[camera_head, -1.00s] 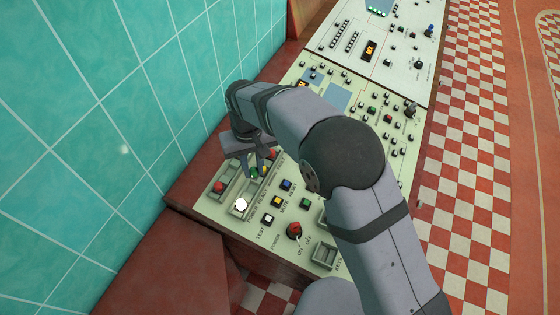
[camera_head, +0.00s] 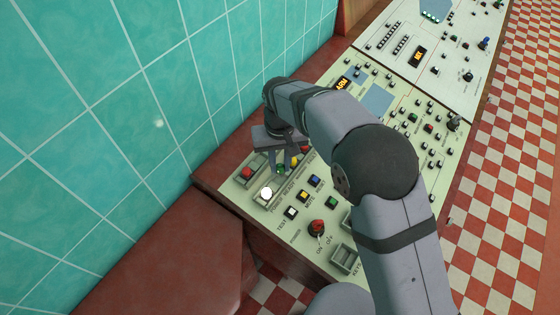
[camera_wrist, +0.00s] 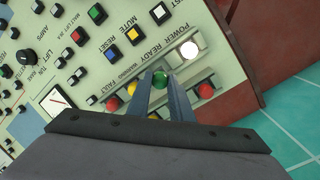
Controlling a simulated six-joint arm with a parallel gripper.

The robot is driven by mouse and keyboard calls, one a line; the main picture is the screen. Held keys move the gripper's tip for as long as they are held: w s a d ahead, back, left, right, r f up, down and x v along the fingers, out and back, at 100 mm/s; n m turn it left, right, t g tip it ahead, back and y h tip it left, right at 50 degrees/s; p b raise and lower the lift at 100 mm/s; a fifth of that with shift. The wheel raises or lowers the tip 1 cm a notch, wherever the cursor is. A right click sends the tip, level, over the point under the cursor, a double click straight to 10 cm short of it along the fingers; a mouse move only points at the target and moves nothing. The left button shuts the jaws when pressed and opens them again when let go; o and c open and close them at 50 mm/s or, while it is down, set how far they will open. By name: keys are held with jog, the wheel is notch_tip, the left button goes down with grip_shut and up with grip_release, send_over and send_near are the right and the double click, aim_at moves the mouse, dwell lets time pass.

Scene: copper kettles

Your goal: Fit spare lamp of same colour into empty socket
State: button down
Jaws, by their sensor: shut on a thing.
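My gripper (camera_wrist: 160,88) is shut on a green lamp (camera_wrist: 160,80), held between the two fingertips over the READY place of the lamp row. I cannot tell whether the lamp's base is in the socket there. In the row, a lit white lamp (camera_wrist: 189,49) sits at POWER, a yellow lamp (camera_wrist: 132,87) at WARNING and a red lamp (camera_wrist: 113,103) at FAULT. A second strip beside the row holds another red lamp (camera_wrist: 206,90) and a yellow lamp (camera_wrist: 153,116), partly behind the fingers. The head view shows the gripper (camera_head: 281,164) from above.
Buttons marked TEST, MUTE and RESET, such as the blue one (camera_head: 314,181), lie beside the lamp row. A red knob (camera_head: 317,227) stands nearer the front edge. The teal tiled wall (camera_head: 120,130) rises close behind the panel.

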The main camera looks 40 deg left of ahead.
jog(key=shift+f+b, duration=0.75)
jog(key=shift+f, duration=0.5)
jog(key=shift+f, duration=0.8)
dwell(2.4)
jog(key=c, duration=1.5)
grip_release()
jog(key=shift+r, duration=0.1)
jog(key=shift+r+p, duration=2.95)
jog(key=shift+r, duration=1)
